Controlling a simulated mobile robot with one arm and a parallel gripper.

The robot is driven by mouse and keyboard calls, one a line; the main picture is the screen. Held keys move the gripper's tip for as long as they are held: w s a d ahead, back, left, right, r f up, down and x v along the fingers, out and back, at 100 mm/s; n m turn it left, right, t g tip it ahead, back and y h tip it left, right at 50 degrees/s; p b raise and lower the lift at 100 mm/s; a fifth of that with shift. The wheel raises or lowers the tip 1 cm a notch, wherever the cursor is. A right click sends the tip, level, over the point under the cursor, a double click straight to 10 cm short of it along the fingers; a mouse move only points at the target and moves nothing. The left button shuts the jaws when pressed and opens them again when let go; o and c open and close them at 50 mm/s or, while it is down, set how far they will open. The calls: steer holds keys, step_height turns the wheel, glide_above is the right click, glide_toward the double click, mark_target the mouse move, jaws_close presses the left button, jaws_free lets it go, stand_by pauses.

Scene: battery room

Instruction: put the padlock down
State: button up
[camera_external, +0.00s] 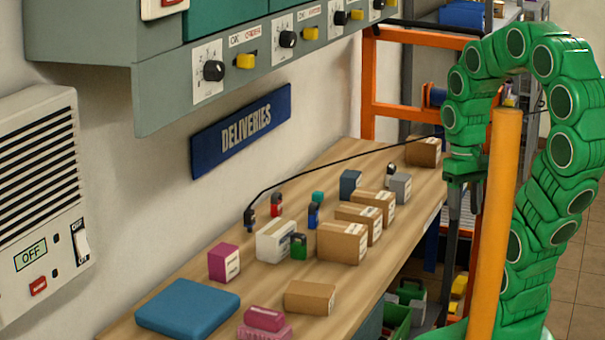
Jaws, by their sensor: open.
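I cannot tell which one the task means. My gripper (461,215) points down at the bench's right edge, right of all these padlocks and apart from them. It is open, and I see nothing held in it. An orange post partly covers my arm, and the fingertips are hard to make out.
Cardboard boxes (342,243) crowd the middle of the bench (190,275). A blue flat case (188,306), a magenta box (224,262) and pink blocks (264,318) lie nearer. The black cable (340,161) runs across toward my arm. An orange post (494,225) stands in front.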

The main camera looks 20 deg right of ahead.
mark_target(300, 235)
steer(key=shift+m, duration=0.5)
steer(key=s, duration=0.2)
steer(key=s+d, duration=0.1)
steer(key=s, duration=0.1)
steer(key=shift+d+f, duration=0.1)
steer(key=shift+w, duration=0.1)
